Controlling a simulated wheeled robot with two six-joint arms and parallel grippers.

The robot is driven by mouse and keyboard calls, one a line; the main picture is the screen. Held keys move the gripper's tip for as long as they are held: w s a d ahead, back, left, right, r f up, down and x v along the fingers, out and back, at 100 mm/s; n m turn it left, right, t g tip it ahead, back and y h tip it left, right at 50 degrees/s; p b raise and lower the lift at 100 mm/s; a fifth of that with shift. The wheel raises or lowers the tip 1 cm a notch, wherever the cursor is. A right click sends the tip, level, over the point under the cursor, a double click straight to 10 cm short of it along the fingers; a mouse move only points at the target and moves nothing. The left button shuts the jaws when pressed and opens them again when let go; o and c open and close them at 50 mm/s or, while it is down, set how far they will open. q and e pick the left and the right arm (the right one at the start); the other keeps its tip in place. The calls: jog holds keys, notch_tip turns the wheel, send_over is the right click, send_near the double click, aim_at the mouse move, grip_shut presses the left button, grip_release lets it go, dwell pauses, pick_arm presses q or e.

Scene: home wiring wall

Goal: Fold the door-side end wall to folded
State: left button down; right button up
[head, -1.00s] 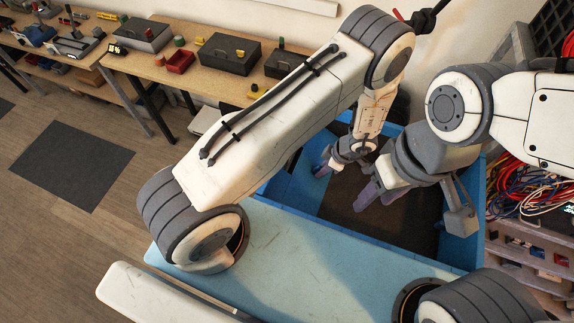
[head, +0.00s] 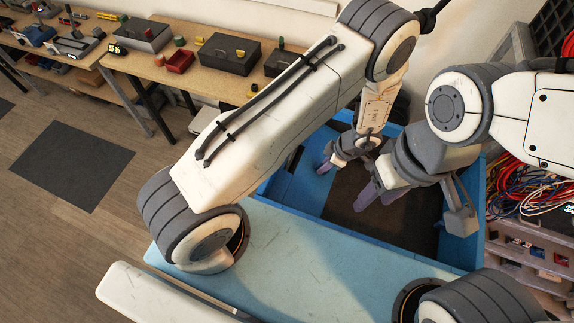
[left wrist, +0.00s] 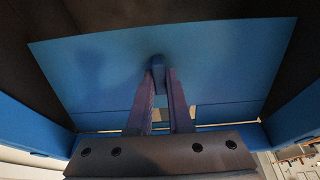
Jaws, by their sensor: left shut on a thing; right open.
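A blue crate (head: 478,205) with a dark floor stands beyond the light-blue surface in the head view. My left gripper (head: 325,163) is at the crate's left end, pointing down at a blue end wall (head: 305,185). In the left wrist view this wall is a broad blue panel (left wrist: 225,70), and the purple fingers of the left gripper (left wrist: 160,90) are shut on a small blue tab (left wrist: 157,66) on it. The panel's angle is hard to judge. My right gripper (head: 367,197) is open and empty over the crate's interior.
A wooden workbench (head: 190,55) with toolboxes and a red bin (head: 180,61) stands at the back left. Tangled colored cables (head: 515,188) lie at the right, above a grey rack (head: 535,255). Open floor with a dark mat (head: 72,165) is at the left.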

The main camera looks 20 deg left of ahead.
pick_arm(q)
jog(key=shift+r, duration=0.4)
jog(key=shift+r, duration=0.35)
jog(key=c, duration=0.8)
grip_release()
jog(key=shift+a, duration=0.1)
jog(key=shift+o, duration=0.2)
jog(key=shift+r, duration=0.1)
jog(key=d+f+v, duration=0.1)
jog(key=d+v, duration=0.1)
jog(key=v, duration=1.5)
jog(key=shift+d, duration=0.2)
